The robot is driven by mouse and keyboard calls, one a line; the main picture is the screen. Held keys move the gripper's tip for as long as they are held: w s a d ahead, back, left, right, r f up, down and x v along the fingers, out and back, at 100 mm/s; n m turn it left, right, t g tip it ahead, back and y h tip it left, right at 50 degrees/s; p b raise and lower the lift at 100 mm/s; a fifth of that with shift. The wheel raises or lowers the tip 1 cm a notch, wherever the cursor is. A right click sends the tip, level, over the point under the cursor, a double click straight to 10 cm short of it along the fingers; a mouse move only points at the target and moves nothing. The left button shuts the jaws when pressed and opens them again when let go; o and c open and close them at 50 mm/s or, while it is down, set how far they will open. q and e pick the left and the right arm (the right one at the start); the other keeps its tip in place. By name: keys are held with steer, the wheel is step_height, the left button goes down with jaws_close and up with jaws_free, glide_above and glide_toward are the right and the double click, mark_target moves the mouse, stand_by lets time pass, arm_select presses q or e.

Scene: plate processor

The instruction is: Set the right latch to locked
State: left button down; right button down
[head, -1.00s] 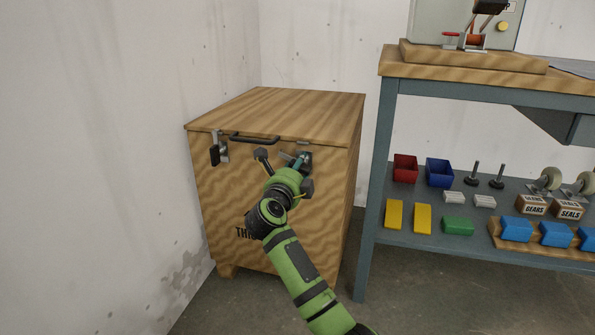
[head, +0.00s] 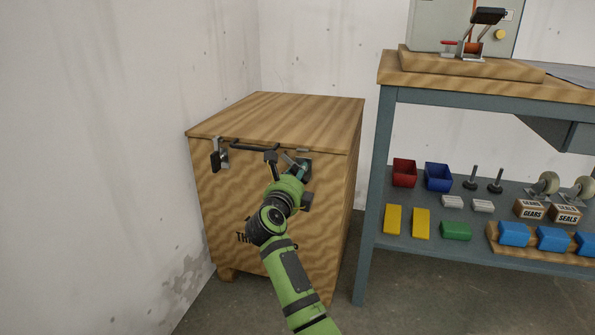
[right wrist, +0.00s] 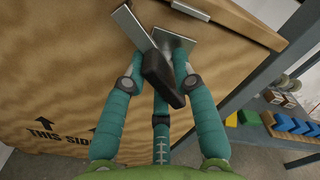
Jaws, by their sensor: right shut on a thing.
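The wooden crate (head: 275,115) stands in the corner, its lid down. The right latch, on the crate's front just under the lid edge, shows in the right wrist view as a metal plate and bar with a dark grip (right wrist: 162,78). My right gripper (right wrist: 160,62) is shut on this latch, its teal fingers around the dark grip. In the head view my right gripper (head: 297,169) covers most of the latch. The left latch (head: 216,160) hangs at the crate's front left. My left gripper is not in view.
A dark bar handle (head: 248,146) runs along the lid's front edge. A workbench (head: 372,190) stands right of the crate, with bins and blocks on its lower shelf. A wall is close on the left. Bare floor lies in front.

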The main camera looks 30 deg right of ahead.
steer(key=m, duration=0.5)
steer(key=shift+a+m, duration=0.15)
steer(key=shift+m, duration=0.25)
steer(key=m, duration=0.4)
steer(key=shift+r+m, duration=0.1)
steer(key=shift+m, duration=0.2)
steer(key=c, duration=1.1)
jaws_free()
steer(key=shift+r, duration=0.1)
